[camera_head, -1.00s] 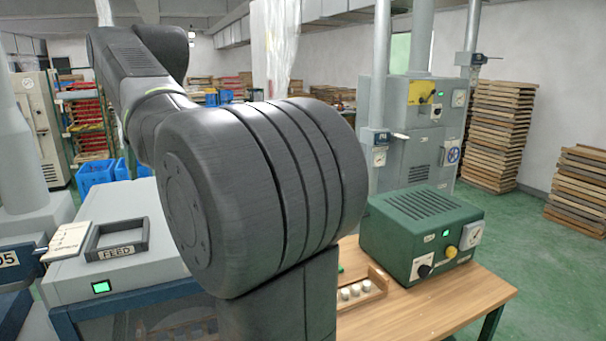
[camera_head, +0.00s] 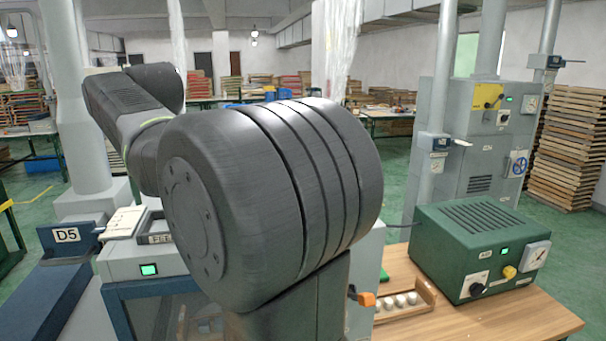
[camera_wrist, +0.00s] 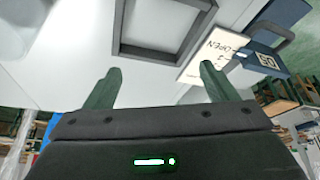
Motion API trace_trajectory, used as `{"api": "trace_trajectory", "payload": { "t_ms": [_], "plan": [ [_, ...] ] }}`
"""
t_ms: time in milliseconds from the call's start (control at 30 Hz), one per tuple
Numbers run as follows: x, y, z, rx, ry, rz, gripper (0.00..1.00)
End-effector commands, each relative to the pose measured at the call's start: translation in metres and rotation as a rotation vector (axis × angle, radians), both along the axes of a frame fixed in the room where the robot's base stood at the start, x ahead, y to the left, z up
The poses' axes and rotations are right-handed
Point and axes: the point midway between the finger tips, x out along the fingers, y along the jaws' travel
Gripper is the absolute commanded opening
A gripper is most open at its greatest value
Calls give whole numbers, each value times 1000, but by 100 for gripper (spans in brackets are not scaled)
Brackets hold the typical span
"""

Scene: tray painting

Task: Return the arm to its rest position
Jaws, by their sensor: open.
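My gripper (camera_wrist: 160,88) shows in the wrist view with its two dark green fingers spread apart and nothing between them. In that view it is over a light grey machine top, with a dark square frame (camera_wrist: 147,55) beyond the fingertips. In the head view my large dark arm joint fills the middle and hides much of the scene behind it. My gripper does not show in the head view.
A wooden table (camera_head: 520,318) at right holds a green control box (camera_head: 478,248) and a small rack of white pieces (camera_head: 405,300). Green floor lies open behind.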

Motion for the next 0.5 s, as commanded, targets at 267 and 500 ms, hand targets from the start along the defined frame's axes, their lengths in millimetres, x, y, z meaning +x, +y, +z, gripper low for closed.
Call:
{"api": "trace_trajectory", "payload": {
  "t_ms": [267,500],
  "plan": [
    [-1,-1,-38,-1,1,0,79],
    [-2,-2,-34,1,-1,0,79]
  ]
}}
